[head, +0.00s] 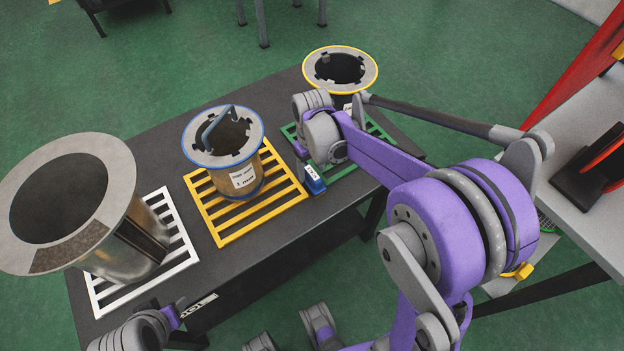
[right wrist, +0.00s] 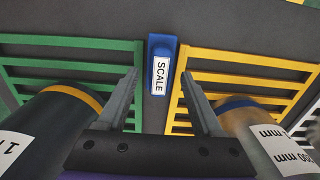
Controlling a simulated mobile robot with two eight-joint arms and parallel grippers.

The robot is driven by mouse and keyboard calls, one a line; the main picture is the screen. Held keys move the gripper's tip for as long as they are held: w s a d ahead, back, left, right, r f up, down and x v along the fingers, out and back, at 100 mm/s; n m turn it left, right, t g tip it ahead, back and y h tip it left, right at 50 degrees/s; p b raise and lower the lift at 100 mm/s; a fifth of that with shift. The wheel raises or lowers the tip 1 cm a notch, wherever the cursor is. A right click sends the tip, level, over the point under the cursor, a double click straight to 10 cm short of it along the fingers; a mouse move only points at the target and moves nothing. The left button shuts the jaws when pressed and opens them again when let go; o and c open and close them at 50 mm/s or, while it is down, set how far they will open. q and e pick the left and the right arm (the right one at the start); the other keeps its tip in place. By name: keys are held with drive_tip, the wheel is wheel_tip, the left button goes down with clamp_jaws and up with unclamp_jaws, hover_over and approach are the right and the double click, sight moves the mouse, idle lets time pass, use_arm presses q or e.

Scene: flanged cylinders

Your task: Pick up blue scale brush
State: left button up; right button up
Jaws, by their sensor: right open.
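The blue scale brush (head: 314,181) lies on the dark table between the yellow and green racks. In the right wrist view the brush (right wrist: 162,48) shows its white SCALE label, upright between and beyond the two fingertips. My right gripper (right wrist: 163,88) is open and empty, its fingers on either side of the brush's line, apart from it. In the head view my right wrist hides the fingers, just above the brush. Part of my left arm shows at the bottom left; its fingers cannot be made out clearly.
A blue-rimmed cylinder (head: 223,172) with a handle stands on the yellow rack (head: 243,228). A yellow-rimmed cylinder (head: 340,60) stands by the green rack (head: 345,166). A large grey flanged cylinder (head: 120,190) stands on the white rack (head: 104,300). Cylinders flank my right fingers closely.

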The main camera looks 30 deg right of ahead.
wheel_tip(320, 180, down, 2)
drive_tip(key=shift+f, duration=0.2)
clamp_jaws()
